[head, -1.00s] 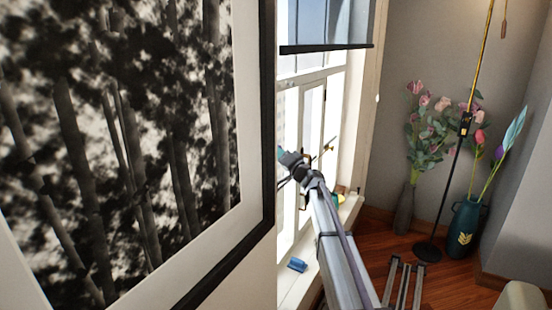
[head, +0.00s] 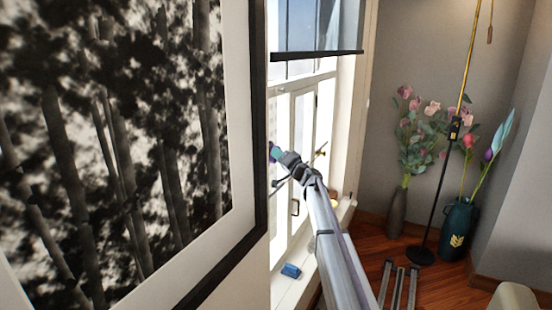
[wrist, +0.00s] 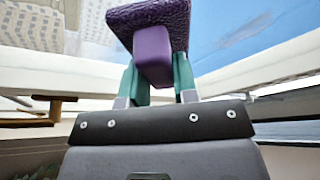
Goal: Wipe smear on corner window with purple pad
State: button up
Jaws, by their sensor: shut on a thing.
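My gripper (wrist: 156,85) is shut on the block-shaped handle of the purple pad (wrist: 150,16). Its green fingertips clasp the handle from both sides, and the pad's textured head points away from me. In the head view my gripper (head: 276,153) is at the corner window (head: 304,120), partly hidden by the picture frame's edge. The window glass fills the upper wrist view. A darker blue streak (wrist: 246,30) shows right of the pad; I cannot tell whether it is the smear or sky. Contact between pad and glass cannot be told.
A framed bamboo picture (head: 120,150) juts in on the left. A blue object (head: 291,271) lies on the windowsill (head: 290,292). A floor lamp (head: 438,190) and vases of flowers (head: 397,212) stand right of my arm.

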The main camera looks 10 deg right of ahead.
jog(key=shift+w+d, duration=0.8)
jog(key=shift+w, duration=0.15)
notch_tip(320, 180, up, 3)
jog(key=p, duration=0.3)
jog(key=shift+r, duration=0.1)
jog(key=shift+s+a, duration=0.15)
jog(key=shift+s+a+f, duration=0.6)
jog(key=shift+s+a, duration=3.4)
jog(key=shift+s, duration=1.25)
jog(key=shift+w+d+r+p, duration=0.6)
jog(key=shift+w+d, duration=0.75)
jog(key=shift+w, duration=0.45)
jog(key=shift+w+d+r+p, duration=0.35)
jog(key=shift+w+d+r, duration=0.35)
jog(key=shift+w+d, duration=0.95)
jog(key=shift+w+d+r+p, duration=0.6)
jog(key=shift+w+d, duration=0.5)
jog(key=shift+w, duration=0.9)
